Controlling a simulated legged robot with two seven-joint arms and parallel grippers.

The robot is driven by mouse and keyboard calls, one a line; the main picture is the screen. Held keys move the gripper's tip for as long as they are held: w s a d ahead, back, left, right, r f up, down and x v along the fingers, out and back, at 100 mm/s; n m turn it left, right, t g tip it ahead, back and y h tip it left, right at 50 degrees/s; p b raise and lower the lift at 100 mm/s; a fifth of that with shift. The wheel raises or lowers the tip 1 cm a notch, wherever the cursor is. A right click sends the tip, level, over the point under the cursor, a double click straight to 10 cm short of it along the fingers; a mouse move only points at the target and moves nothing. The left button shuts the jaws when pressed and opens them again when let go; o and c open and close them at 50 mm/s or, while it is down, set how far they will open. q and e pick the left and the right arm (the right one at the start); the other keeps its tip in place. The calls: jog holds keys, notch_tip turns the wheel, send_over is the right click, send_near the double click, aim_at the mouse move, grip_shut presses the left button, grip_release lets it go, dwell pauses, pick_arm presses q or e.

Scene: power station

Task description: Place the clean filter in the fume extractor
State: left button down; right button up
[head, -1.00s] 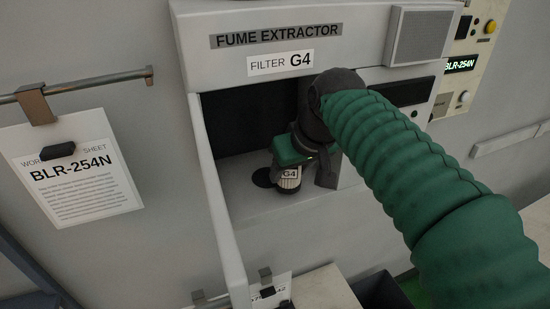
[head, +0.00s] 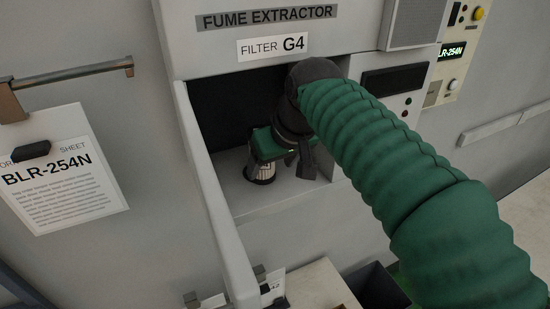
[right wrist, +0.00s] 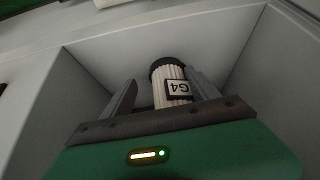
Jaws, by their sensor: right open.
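The clean filter, a white pleated cylinder, stands in the open bay of the fume extractor (head: 224,82), on the bay's floor at the left in the head view (head: 263,173). The right wrist view shows its G4 label and dark end ring (right wrist: 168,88). My right gripper (head: 284,160) is inside the bay, its green body partly hiding the filter from above. In the right wrist view its open fingers (right wrist: 163,84) lie on either side of the filter, with a gap visible on the left. The filter's seat is hidden. My left gripper is out of view.
The bay's open door or side panel (head: 216,200) stands out at the left. A rail (head: 70,72) with a BLR-254N work sheet (head: 66,172) is farther left. A pale surface (head: 318,287) and a dark bin (head: 376,287) are below.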

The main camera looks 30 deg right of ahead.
jog(key=r, duration=0.1)
jog(key=s+a+r, duration=0.1)
jog(key=r, duration=0.1)
jog(key=a+r+b, duration=0.1)
jog(key=shift+s+r, duration=0.35)
jog(key=shift+s, duration=0.05)
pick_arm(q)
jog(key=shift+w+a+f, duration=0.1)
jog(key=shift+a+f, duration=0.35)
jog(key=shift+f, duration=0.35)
pick_arm(e)
jog(key=d+v, duration=0.1)
jog(key=v, duration=0.5)
jog(key=shift+s+r, duration=0.2)
jog(key=shift+s, duration=0.25)
